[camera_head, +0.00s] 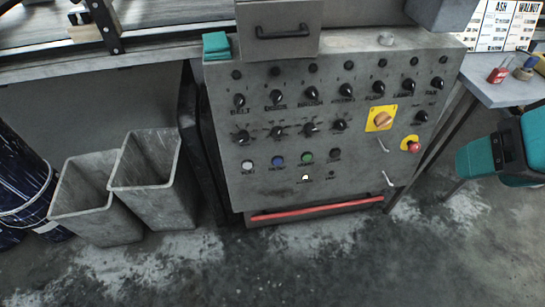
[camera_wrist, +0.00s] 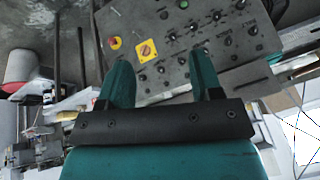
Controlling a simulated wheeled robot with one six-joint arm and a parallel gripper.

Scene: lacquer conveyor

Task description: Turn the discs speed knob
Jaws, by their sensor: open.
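The grey control panel (camera_head: 222,100) stands in the middle of the head view, with rows of black pointer knobs. The upper row includes a left knob (camera_head: 239,99), a second knob (camera_head: 277,97) and a third knob (camera_head: 312,94). A lower row starts with another knob (camera_head: 243,134). The labels are too small to tell surely which knob is the discs speed knob. In the wrist view the panel (camera_wrist: 218,60) appears turned over, beyond my gripper (camera_wrist: 160,60). Its two teal fingers are wide apart with nothing between them, and no knob is held.
A yellow-plated rotary switch (camera_head: 381,118) and a red emergency button (camera_head: 414,147) sit at the panel's right. A red bar (camera_head: 315,209) runs along its bottom. Two grey bins (camera_head: 158,190) stand left. A side table (camera_head: 490,92) is at right. The floor in front is clear.

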